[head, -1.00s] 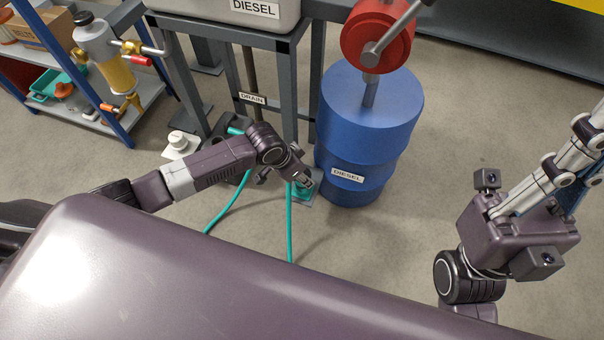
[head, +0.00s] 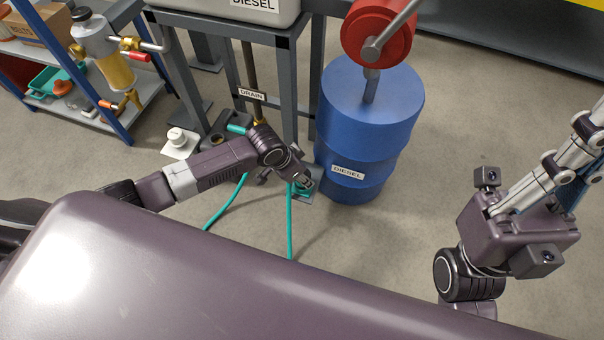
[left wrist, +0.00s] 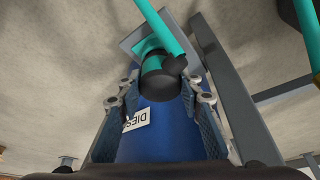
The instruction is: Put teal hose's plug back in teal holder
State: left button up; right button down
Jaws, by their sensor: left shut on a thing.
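My left gripper (head: 304,183) is low on the floor side of the blue drum. In the left wrist view its fingers (left wrist: 162,112) are closed around a black plug (left wrist: 160,84) with the teal hose (left wrist: 168,28) on it. The teal hose also shows in the head view (head: 290,225), running down from the gripper. A teal holder (left wrist: 147,46) on a grey plate shows right behind the plug. The plug partly hides it, so I cannot tell whether the plug sits in it. My right gripper (head: 588,150) is raised at the right edge, its fingertips cut off.
The blue diesel drum (head: 368,125) stands close beside my left gripper, with a red pump (head: 378,30) on top. A grey stand (head: 225,35) with a drain label (head: 251,95) is behind. A white-capped item (head: 178,143) and a shelf (head: 125,115) are left. Floor is clear at right.

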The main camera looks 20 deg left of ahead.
pick_arm(q)
jog(key=shift+f, duration=0.65)
jog(key=o, duration=1.4)
jog(key=shift+r, duration=0.1)
jog(key=v, duration=1.2)
jog(key=shift+s, duration=0.1)
